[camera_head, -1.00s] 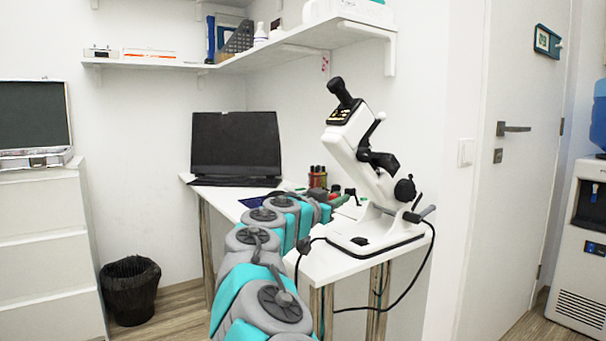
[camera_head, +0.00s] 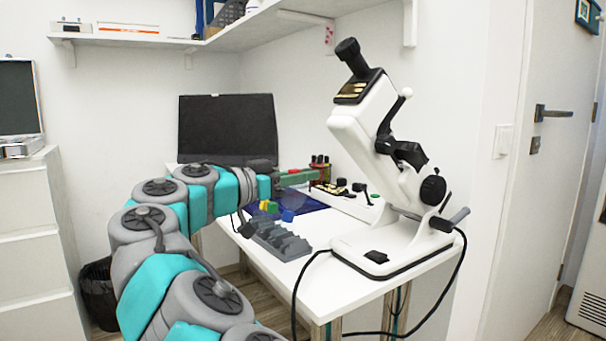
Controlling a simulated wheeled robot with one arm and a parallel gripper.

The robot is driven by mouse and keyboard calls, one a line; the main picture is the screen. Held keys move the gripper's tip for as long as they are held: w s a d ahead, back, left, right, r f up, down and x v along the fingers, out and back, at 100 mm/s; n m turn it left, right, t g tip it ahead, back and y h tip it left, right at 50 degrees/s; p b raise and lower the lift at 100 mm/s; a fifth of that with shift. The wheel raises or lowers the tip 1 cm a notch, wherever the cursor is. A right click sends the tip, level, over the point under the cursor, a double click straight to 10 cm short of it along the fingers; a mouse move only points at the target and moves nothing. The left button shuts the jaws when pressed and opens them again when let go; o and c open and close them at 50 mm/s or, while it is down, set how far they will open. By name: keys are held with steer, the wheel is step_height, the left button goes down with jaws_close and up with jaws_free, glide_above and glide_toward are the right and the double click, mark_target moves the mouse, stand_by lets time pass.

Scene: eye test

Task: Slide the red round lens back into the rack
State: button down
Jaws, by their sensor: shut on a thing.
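My arm reaches in from the bottom left over the desk. I cannot make out the red round lens for certain.
A white microscope-like instrument (camera_head: 375,150) stands right of the rack, with a black cable (camera_head: 300,285) hanging over the edge.

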mark_target(307, 195)
steer(key=shift+f+b, duration=1.05)
steer(key=shift+f, duration=1.15)
steer(key=shift+a+f+b, duration=0.1)
steer(key=shift+f+b, duration=0.15)
steer(key=shift+b, duration=0.85)
steer(key=shift+f+b, duration=1.5)
steer(key=shift+b, duration=0.6)
stand_by(2.6)
